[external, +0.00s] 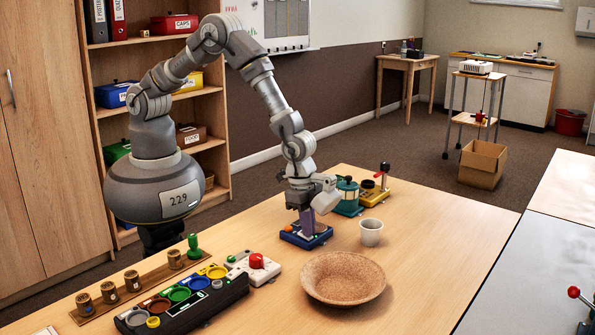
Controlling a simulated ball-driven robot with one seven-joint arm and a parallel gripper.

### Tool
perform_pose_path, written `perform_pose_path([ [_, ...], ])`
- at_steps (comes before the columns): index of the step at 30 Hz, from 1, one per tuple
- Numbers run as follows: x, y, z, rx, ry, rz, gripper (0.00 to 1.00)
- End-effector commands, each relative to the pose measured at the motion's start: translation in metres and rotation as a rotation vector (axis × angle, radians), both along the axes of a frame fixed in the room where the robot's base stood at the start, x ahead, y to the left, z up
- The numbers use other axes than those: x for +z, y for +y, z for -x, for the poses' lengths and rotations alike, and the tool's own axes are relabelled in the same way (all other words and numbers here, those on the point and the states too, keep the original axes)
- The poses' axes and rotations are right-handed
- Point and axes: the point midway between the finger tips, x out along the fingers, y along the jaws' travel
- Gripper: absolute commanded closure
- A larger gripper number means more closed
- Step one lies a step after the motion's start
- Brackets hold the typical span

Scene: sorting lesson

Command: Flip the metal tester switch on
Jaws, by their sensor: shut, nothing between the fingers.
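A white cup (371,232) and a green lantern-like device (347,205) stand close right of the box. A lever device (383,170) is behind. A cork bowl (343,296), a white box with a red knob (258,263) and a sorting tray (232,291) are in front.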

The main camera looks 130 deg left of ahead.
Motion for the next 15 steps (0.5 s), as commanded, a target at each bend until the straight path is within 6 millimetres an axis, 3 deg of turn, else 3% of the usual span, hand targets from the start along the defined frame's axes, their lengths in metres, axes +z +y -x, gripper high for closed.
perform_pose_path([
  [15, -0.006, -0.001, 0.023, -0.001, 0.020, 0.004, 1.00],
])
